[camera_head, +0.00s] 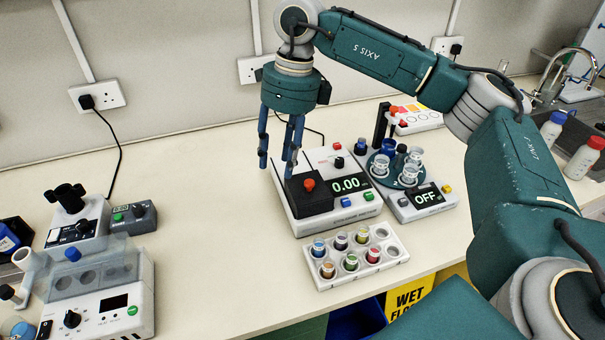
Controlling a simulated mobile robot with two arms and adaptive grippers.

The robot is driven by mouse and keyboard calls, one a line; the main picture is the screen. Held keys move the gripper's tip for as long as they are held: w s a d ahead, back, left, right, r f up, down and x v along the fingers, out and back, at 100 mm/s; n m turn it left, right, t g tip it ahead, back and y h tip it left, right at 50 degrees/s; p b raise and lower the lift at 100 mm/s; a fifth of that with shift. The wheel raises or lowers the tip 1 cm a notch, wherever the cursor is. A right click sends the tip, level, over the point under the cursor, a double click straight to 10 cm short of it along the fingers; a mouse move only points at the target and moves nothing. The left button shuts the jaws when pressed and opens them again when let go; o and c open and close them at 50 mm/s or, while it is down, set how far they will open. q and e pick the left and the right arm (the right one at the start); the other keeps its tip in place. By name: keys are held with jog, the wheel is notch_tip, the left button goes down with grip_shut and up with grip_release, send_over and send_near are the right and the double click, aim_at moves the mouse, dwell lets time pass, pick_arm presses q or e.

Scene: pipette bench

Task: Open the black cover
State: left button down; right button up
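The black cover (313,203) is a dark box-like lid with a red knob (309,184) on top. It sits lowered on the left part of a white instrument (345,212) whose display reads 0.00. My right gripper (276,168) hangs from above with its blue fingers pointing down and apart. It shows just left of and above the cover, and nothing is between the fingers. One finger overlaps the cover's back left edge in the picture; I cannot tell whether they touch. What is under the cover is hidden. My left gripper is not in view.
A white rack (395,267) with several coloured vials stands in front of the instrument. A device with an OFF display (425,197) stands close on its right. Another machine (110,305) is at the far left. The bench between is clear.

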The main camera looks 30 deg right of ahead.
notch_tip(320, 180, up, 2)
jog(key=h, duration=0.2)
send_over(309, 182)
jog(key=m, duration=0.1)
notch_tip(309, 182, down, 9)
jog(key=p, duration=0.2)
jog(key=shift+d+f+p, duration=0.1)
jog(key=shift+p, duration=0.2)
jog(key=shift+f, duration=0.6)
grip_shut()
